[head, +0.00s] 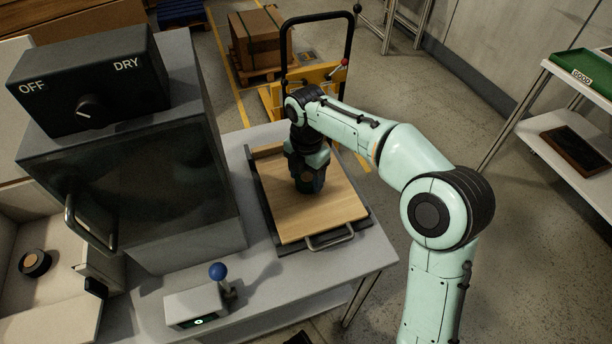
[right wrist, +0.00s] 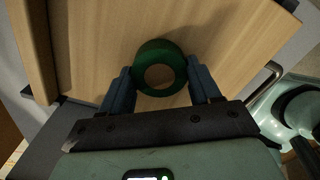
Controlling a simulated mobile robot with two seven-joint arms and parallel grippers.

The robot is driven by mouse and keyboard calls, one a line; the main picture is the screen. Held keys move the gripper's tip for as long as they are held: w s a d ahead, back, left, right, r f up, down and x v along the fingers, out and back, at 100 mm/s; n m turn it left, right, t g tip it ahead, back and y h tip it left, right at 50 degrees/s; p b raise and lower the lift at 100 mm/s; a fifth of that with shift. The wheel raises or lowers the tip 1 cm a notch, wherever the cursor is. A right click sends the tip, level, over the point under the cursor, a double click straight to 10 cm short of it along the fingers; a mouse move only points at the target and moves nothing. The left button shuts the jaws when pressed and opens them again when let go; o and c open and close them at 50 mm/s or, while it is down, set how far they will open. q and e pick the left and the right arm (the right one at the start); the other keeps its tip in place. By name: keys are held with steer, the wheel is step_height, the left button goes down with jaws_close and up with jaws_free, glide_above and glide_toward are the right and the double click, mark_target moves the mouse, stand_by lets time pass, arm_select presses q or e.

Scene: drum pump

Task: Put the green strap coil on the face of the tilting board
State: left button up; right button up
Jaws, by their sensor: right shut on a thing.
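The tilting board has a light wooden face (head: 325,215) in a dark frame with a metal handle at its front; it lies on the grey table. Its face also fills much of the right wrist view (right wrist: 235,40). My right gripper (head: 306,183) points down over the far-middle part of the face. In the right wrist view its blue fingers (right wrist: 162,88) are shut on the green strap coil (right wrist: 157,51), a ring with an open centre. The coil is over the wooden face; I cannot tell whether it touches. In the head view the gripper hides the coil. My left gripper is out of view.
A dark cabinet (head: 130,190) with an OFF/DRY knob box (head: 90,85) stands left of the board. A control box with a blue-knobbed lever (head: 218,272) sits in front. A black roll (head: 35,263) lies far left. A shelf with a green tray (head: 585,72) stands right.

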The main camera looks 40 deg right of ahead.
mark_target(307, 178)
steer(key=shift+r, duration=0.1)
steer(key=shift+f, duration=0.2)
steer(key=o, duration=1.1)
steer(key=shift+r, duration=0.15)
arm_select(q)
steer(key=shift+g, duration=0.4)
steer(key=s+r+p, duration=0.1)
steer(key=p, duration=0.1)
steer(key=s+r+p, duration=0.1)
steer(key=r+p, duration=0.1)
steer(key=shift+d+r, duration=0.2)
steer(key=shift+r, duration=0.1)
arm_select(e)
step_height(307, 178, up, 12)
steer(key=shift+r, duration=0.1)
